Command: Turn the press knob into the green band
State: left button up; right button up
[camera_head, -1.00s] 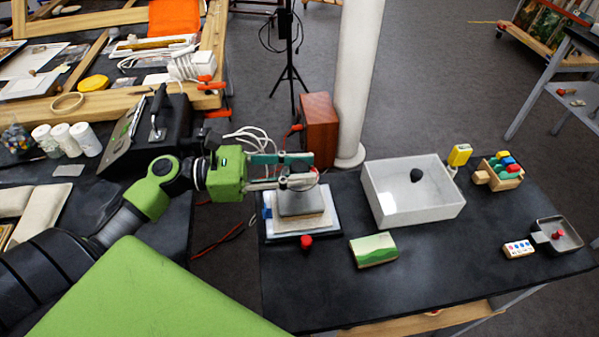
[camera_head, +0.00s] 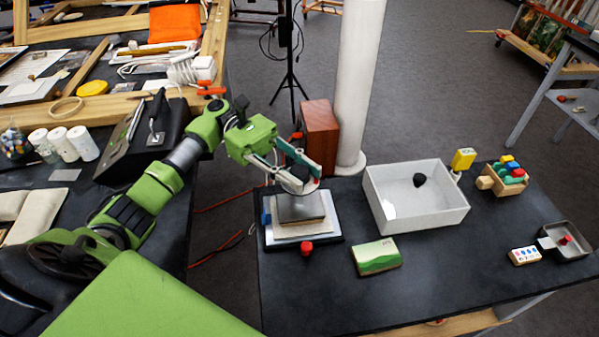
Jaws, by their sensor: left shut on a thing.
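The press (camera_head: 301,208) stands at the left end of the dark table, a grey plate over a pale layered block on a dark-edged base. My left gripper (camera_head: 298,182) reaches in from the left above the plate. It is shut on the press knob, which is mostly hidden between the fingers at the top of the press. A dial or green band cannot be made out on the press. A small red part (camera_head: 307,248) shows at the front edge of the base. My right gripper is not in view.
A green-and-cream box (camera_head: 376,256) lies right of the press, with a white tray (camera_head: 466,212) holding a dark lump behind it. A yellow item, a wooden crate and a small grey pan stand further right. A white column (camera_head: 356,90) rises behind. The table's front middle is clear.

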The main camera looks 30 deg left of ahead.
aim_at(300, 170)
pick_arm(q)
jog(key=shift+m+g, duration=0.5)
jog(key=shift+g, duration=0.3)
jog(key=o, duration=1.1)
notch_tip(300, 170, up, 10)
